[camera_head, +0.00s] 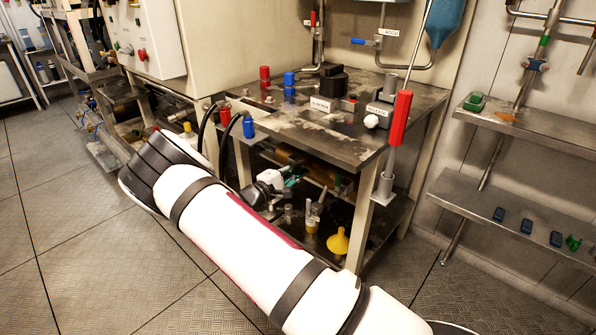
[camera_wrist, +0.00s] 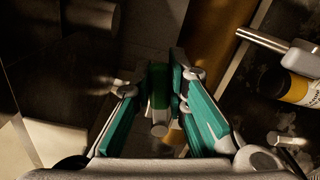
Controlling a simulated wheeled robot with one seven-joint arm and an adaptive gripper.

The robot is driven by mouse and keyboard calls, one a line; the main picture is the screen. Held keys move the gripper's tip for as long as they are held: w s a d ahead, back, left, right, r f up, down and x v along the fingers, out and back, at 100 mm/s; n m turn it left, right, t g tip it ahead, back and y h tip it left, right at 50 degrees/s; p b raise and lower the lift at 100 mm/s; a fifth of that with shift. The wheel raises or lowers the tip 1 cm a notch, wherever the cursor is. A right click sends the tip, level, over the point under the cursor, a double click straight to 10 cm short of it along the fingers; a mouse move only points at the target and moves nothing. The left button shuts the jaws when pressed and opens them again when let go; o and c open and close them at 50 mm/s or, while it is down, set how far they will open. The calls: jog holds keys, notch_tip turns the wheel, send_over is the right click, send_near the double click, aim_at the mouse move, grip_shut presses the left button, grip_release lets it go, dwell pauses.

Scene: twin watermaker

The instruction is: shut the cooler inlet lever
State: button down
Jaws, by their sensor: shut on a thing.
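My gripper (camera_wrist: 163,78) has its two teal fingers closed in on a green lever handle (camera_wrist: 158,88) in the wrist view. The handle has a pale round end. No label shows on it, so I cannot read whether it is the cooler inlet lever. In the head view my gripper (camera_head: 290,178) is under the steel bench, and the lever is hidden there. A brass-coloured cylinder (camera_wrist: 213,38) lies just beyond the fingers in the wrist view.
The bench (camera_head: 350,150) is above my gripper, with its legs close by. A yellow funnel (camera_head: 338,241) and small bottles stand on the lower shelf. A yellow-and-black labelled bottle (camera_wrist: 297,88) is at the right of the wrist view. The floor at left is open.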

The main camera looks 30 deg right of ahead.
jog(key=shift+s+f+m+b, duration=0.1)
jog(key=shift+f+m+b, duration=0.5)
jog(key=shift+m, duration=0.5)
jog(key=c, duration=1.6)
grip_release()
jog(key=shift+o, duration=0.2)
jog(key=shift+a, duration=0.1)
jog(key=v, duration=1.2)
